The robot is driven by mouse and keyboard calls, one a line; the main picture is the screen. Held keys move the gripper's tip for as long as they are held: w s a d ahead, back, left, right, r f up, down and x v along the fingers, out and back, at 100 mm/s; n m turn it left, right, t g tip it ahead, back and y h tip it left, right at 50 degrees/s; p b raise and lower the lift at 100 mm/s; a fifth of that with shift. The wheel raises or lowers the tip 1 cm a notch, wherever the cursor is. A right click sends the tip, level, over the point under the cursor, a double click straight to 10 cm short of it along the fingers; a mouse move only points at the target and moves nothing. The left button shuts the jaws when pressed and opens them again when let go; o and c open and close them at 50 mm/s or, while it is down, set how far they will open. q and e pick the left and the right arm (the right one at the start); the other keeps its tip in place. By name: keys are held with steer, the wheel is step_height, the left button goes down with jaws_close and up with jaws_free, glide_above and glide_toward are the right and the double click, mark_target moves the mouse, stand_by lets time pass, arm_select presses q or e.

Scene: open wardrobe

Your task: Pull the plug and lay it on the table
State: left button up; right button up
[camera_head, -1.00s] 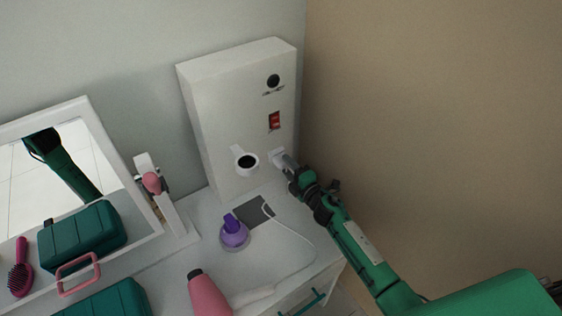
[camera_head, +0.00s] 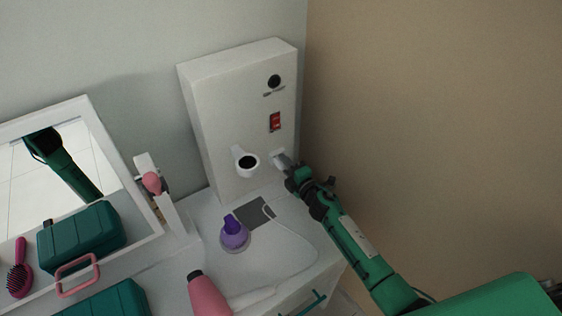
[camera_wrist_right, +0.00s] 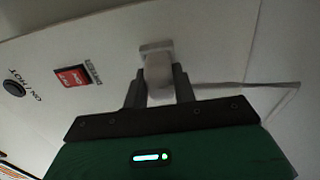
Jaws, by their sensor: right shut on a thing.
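The white plug (camera_wrist_right: 158,72) is between the two dark fingers of my right gripper (camera_wrist_right: 159,88), at the pale socket plate (camera_wrist_right: 156,47) on the white panel. In the head view the right gripper (camera_head: 284,166) is at the lower right of the panel front, shut on the plug. The fingers largely hide the plug there. I cannot tell whether its pins are in the socket. A thin white cord (camera_head: 304,238) runs over the white table (camera_head: 205,245) to the hair dryer's handle (camera_head: 252,298). My left gripper is not in view.
The panel (camera_head: 225,110) bears a red switch (camera_head: 275,121) and a white ring holder (camera_head: 246,162). A beige wall (camera_head: 430,110) rises at right.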

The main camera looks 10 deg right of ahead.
steer(key=shift+s+f, duration=0.1)
jaws_close()
steer(key=shift+s+d, duration=0.15)
steer(key=shift+s, duration=0.15)
steer(key=shift+s, duration=0.2)
steer(key=shift+s+d+p, duration=0.25)
steer(key=shift+s+p, duration=0.05)
steer(key=shift+s, duration=0.3)
stand_by(0.8)
steer(key=v, duration=0.4)
stand_by(0.6)
steer(key=shift+w, duration=0.1)
